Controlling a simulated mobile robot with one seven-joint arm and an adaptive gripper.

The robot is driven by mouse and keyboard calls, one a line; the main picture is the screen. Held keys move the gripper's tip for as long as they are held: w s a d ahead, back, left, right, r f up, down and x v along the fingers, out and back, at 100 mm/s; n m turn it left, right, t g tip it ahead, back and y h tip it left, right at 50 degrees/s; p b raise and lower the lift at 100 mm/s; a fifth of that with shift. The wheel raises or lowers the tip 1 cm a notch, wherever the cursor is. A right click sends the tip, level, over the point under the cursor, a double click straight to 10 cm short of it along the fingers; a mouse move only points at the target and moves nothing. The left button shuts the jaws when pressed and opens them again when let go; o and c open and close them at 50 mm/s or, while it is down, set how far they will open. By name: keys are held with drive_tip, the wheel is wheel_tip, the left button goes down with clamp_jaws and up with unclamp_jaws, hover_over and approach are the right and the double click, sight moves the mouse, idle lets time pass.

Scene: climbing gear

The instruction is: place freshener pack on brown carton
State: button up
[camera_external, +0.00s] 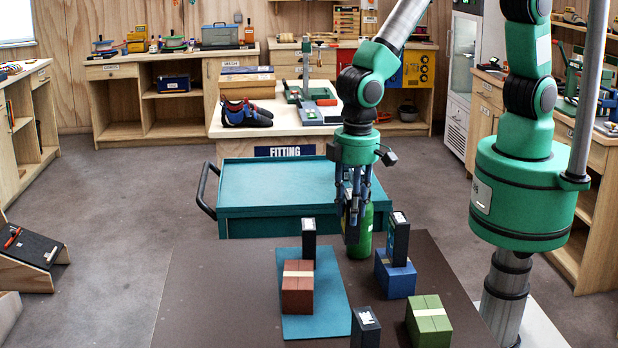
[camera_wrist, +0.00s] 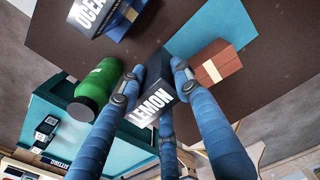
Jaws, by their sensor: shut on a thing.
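My gripper (camera_external: 353,196) is shut on a dark freshener pack, marked LEMON in the wrist view (camera_wrist: 152,98). It holds the pack upright in the air, to the right of the brown carton and above its height. The brown carton (camera_external: 297,292) has a cream tape band and sits on a blue mat (camera_external: 328,302). It also shows in the wrist view (camera_wrist: 217,68), right of the fingers, its visible top bare there. A black pack (camera_external: 309,241) stands at the carton's far right edge in the external view; whether it touches the carton I cannot tell.
A green bottle (camera_external: 361,236) stands just behind the held pack. A blue carton (camera_external: 396,279) carries a black pack (camera_external: 398,240), marked OCEA… in the wrist view. A green carton (camera_external: 428,321) and another black pack (camera_external: 365,328) are at the front. A teal cart (camera_external: 270,190) stands behind.

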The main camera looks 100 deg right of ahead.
drive_tip(key=shift+s+r, duration=0.1)
drive_tip(key=shift+s, duration=0.75)
drive_tip(key=shift+w, duration=0.15)
drive_tip(key=w+a, duration=0.3)
drive_tip(key=w, duration=0.4)
drive_tip(key=w+a+f, duration=0.1)
drive_tip(key=w+a, duration=0.2)
drive_tip(key=w, duration=0.4)
drive_tip(key=shift+w+a+f, duration=0.25)
drive_tip(key=shift+a, duration=0.1)
drive_tip(key=shift+f, duration=1.75)
drive_tip(key=shift+f, duration=0.1)
